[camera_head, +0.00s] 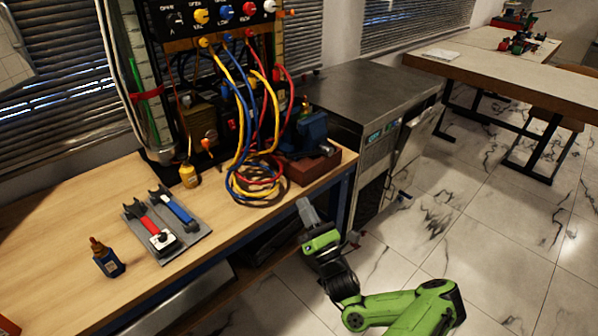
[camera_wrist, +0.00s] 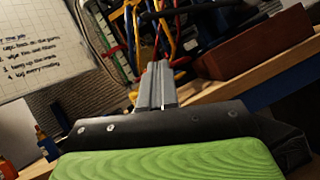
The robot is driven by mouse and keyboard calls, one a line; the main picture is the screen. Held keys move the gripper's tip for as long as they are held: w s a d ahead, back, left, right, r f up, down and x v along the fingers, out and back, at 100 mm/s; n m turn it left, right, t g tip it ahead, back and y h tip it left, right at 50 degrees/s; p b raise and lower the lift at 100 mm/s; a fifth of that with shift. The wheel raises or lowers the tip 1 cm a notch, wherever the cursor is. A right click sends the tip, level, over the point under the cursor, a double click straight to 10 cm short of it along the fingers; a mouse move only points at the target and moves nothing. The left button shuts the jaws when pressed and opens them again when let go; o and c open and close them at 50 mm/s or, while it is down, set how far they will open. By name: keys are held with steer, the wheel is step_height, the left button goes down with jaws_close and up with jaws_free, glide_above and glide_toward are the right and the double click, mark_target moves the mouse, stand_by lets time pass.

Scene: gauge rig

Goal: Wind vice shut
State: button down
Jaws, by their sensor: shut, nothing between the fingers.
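A blue vice (camera_head: 312,130) sits on a reddish-brown block (camera_head: 312,168) at the right end of the workbench. Its jaws and handle are too small and dark to make out. The block also shows in the wrist view (camera_wrist: 245,52); the vice cannot be made out there. My gripper (camera_head: 306,205) is in front of the bench's right end, in the picture below the block and apart from it. In the wrist view its grey fingers (camera_wrist: 157,70) are together with nothing between them.
Looped red, blue and yellow hoses (camera_head: 258,175) hang from a gauge panel (camera_head: 215,18) just left of the vice. A grey tray (camera_head: 180,240) with red and blue tools, a small yellow bottle (camera_head: 188,176) and a blue bottle (camera_head: 108,262) are further left. A metal cabinet (camera_head: 375,95) stands behind right.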

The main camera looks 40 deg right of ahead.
mark_target(293, 157)
steer(key=w+d+r+b, duration=0.1)
steer(key=w+d+r, duration=0.1)
steer(key=w+r, duration=0.4)
steer(key=shift+w+d+r, duration=0.15)
steer(key=shift+w+r, duration=0.1)
steer(key=shift+r, duration=0.3)
steer(key=shift+r, duration=0.15)
steer(key=p, duration=0.1)
steer(key=r+m+p, duration=0.1)
steer(key=p, duration=0.1)
steer(key=shift+d+r+h, duration=0.2)
steer(key=shift+r+h, duration=0.1)
steer(key=shift+h, duration=0.1)
steer(key=shift+f, duration=0.25)
